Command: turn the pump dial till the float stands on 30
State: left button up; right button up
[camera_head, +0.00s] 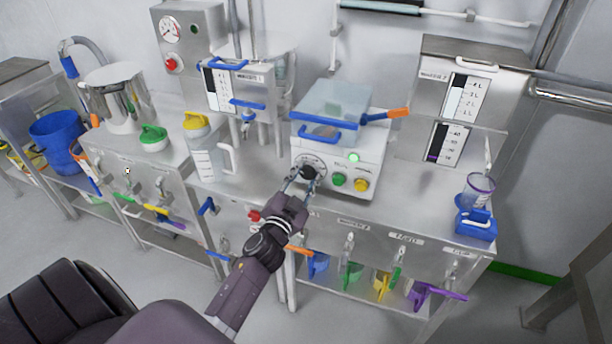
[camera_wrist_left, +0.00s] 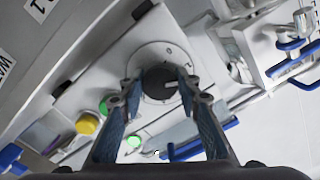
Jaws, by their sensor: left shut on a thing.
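The pump dial (camera_head: 308,172) is a dark round knob on the front of the white pump unit (camera_head: 375,155). My left gripper (camera_head: 302,178) reaches it from the front, with a finger on either side. In the left wrist view the fingers (camera_wrist_left: 160,88) are closed around the dial (camera_wrist_left: 158,84), which carries a pale mark. A lower scale panel (camera_head: 458,142) at the right has a dark strip and a small purple mark (camera_head: 432,157) near its lower end, perhaps the float. Its numbers are too small to read surely. My right gripper is not in view.
A green button (camera_head: 339,180) and a yellow button (camera_head: 361,185) sit close right of the dial. A lit green lamp (camera_head: 353,157) is above them.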

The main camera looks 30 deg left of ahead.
pick_arm(q)
jog(key=m, duration=1.3)
jog(key=shift+m, duration=0.4)
jog(key=m, duration=0.5)
jog(key=m+p, duration=0.1)
jog(key=m, duration=0.5)
jog(key=shift+m, duration=0.3)
jog(key=o, duration=1.2)
